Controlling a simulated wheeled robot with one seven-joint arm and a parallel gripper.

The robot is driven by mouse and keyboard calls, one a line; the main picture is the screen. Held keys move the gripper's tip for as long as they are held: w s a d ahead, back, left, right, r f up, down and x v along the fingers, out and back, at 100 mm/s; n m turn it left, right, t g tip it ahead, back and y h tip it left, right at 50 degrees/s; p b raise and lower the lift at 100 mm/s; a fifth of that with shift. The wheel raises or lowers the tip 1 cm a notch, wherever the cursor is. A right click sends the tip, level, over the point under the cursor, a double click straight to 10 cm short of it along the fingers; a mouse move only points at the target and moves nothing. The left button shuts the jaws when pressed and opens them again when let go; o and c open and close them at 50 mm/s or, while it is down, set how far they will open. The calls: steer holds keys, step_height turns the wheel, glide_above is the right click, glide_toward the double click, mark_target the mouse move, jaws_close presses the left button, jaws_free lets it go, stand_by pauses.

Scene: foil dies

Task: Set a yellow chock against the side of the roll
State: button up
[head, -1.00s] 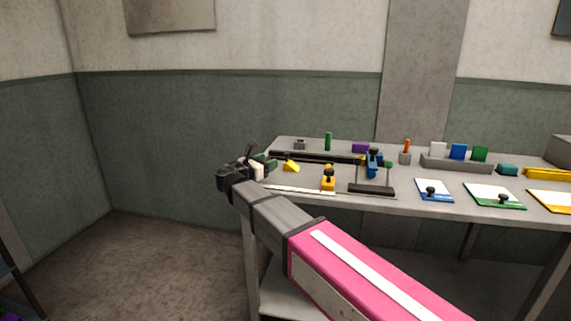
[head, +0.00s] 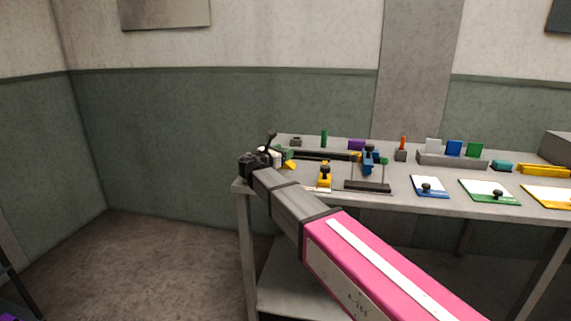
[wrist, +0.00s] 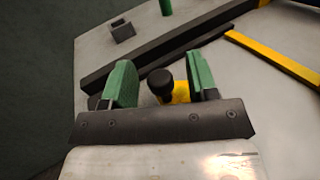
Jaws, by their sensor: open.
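My gripper (head: 281,155) is over the left end of the bench. In the wrist view its two green fingers (wrist: 160,76) stand apart. A yellow chock (wrist: 180,92) with a black knob (wrist: 160,82) shows between and beyond them, partly hidden by the gripper body. I cannot tell whether a finger touches it. In the head view a yellow piece (head: 290,165) shows just right of the gripper. A second yellow piece with a black knob (head: 325,178) stands nearer the bench's front edge. I cannot make out the roll for certain.
A long dark rail (wrist: 105,76) runs across the bench (head: 408,205) beyond the fingers. A yellow bar (wrist: 275,60) lies to its right, and a small grey block (wrist: 122,31) behind it. A blue clamp-like piece (head: 368,163) and thin posts stand further right.

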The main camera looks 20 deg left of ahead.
jaws_close()
steer(key=shift+r, duration=0.1)
